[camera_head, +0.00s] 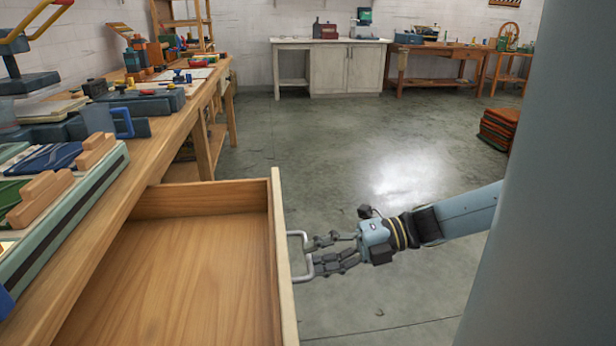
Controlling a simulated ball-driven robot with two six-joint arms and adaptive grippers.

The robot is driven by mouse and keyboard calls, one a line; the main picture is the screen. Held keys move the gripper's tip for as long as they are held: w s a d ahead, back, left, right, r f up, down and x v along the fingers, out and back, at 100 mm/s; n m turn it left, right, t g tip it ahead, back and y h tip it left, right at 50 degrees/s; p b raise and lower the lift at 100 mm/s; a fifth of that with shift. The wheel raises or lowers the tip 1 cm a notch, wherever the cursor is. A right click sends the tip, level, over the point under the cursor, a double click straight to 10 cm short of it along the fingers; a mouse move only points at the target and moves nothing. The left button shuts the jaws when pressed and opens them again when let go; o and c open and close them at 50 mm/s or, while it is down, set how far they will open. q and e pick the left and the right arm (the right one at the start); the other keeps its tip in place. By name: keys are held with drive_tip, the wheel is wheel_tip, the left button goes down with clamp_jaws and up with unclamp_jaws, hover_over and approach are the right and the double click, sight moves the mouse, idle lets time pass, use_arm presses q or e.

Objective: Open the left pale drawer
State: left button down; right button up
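The pale drawer (190,268) stands pulled far out from the wooden workbench on the left. Its inside is bare wood and looks empty. Its pale front panel (281,265) carries a grey U-shaped handle (307,255) on the outer side. My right gripper (316,254) comes in from the right at the handle. Its dark fingers are spread apart, with the tips right by the handle's bar. Whether they touch the bar is hard to tell. My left gripper is not in view.
The workbench (130,190) along the left holds tools, boxes and wooden blocks. A white cabinet (345,68) and wooden tables stand at the back wall. An orange-brown stack (498,128) sits on the floor at right. The grey floor in the middle is clear.

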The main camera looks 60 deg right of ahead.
drive_tip(key=v, duration=0.9)
drive_tip(key=shift+s+d, duration=0.25)
